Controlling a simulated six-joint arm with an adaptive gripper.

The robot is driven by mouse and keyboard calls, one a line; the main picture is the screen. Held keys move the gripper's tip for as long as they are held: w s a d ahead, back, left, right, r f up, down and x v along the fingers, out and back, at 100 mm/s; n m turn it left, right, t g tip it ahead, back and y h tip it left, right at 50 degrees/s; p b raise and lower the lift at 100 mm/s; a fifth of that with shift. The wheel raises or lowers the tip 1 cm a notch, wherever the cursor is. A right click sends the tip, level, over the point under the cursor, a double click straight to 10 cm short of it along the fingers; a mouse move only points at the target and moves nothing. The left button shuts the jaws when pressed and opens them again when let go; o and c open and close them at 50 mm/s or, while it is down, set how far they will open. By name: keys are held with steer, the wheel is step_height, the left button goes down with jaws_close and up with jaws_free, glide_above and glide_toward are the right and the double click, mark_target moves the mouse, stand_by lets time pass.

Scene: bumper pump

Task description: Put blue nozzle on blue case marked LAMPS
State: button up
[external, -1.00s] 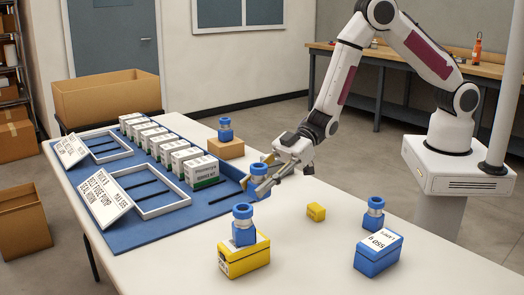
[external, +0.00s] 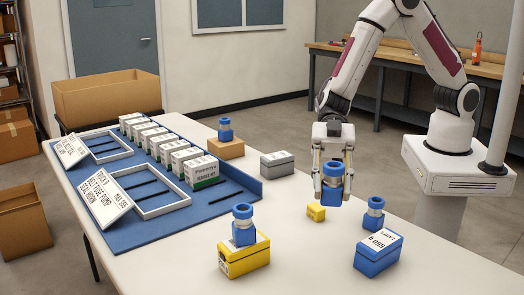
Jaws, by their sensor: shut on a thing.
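The held nozzle is up and to the left of this case in the picture. Another blue nozzle (external: 373,220) with a silver collar stands at the case's back edge; I cannot tell whether it is on the case or behind it.
A yellow case (external: 245,262) carries a blue nozzle (external: 243,234). A cardboard box (external: 226,149) bears another nozzle (external: 225,130). The blue mat (external: 150,228) holds white cartons (external: 201,172) and frames.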

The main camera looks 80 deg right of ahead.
steer(key=s+n+g, duration=0.3)
steer(key=s, duration=0.4)
steer(key=n+g+h, duration=0.1)
steer(key=n+g, duration=0.1)
steer(key=g, duration=0.1)
glide_above(382, 240)
steer(key=shift+r, duration=0.1)
steer(key=shift+w+a+f, duration=0.1)
steer(key=shift+f, duration=3)
steer(key=shift+f, duration=0.1)
steer(key=shift+f, duration=1.8)
steer(key=shift+f, duration=0.15)
steer(key=o, duration=1.3)
